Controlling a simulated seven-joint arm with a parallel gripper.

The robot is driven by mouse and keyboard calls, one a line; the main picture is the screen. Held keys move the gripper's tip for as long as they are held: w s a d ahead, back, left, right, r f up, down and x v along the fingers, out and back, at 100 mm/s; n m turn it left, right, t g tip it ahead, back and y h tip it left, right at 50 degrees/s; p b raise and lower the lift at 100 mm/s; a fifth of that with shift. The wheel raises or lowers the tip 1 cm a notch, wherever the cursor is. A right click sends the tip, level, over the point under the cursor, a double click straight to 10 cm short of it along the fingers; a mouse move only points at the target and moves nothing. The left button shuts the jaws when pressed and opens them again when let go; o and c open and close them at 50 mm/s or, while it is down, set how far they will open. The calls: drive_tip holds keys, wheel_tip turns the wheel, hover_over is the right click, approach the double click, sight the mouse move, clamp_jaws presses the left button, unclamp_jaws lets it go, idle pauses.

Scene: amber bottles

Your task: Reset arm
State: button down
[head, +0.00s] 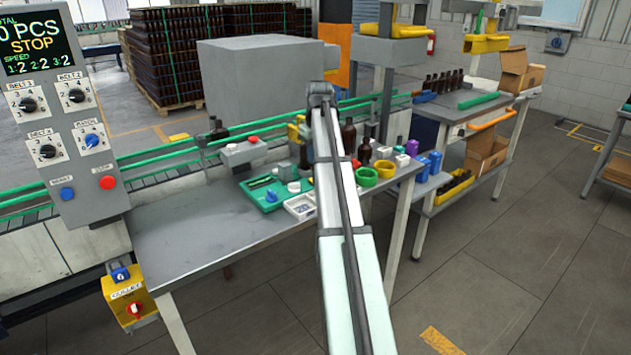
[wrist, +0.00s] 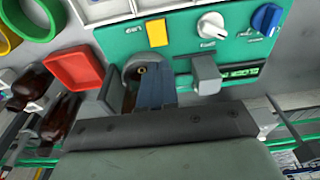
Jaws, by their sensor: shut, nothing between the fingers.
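My gripper (wrist: 155,88) is shut and empty, seen from behind in the wrist view. It is over the workbench close to a green panel (wrist: 185,42) with white and blue knobs and a yellow square. Whether it touches the panel I cannot tell. In the head view my pale arm reaches from the bottom middle up across the bench, and the fingers cannot be made out. Amber bottles (head: 365,152) stand behind the bench items. In the wrist view, dark bottles (wrist: 61,122) show at the left, near a red tray (wrist: 75,68).
The grey bench (head: 210,228) is bare at its left front. A green tray (head: 267,204), yellow-green rings (head: 367,178) and blue items (head: 419,169) crowd its right part. A conveyor with green rails (head: 170,146) runs behind. A control box (head: 65,110) stands left.

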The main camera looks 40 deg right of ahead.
drive_tip(key=shift+r, duration=0.55)
drive_tip(key=shift+a, duration=0.1)
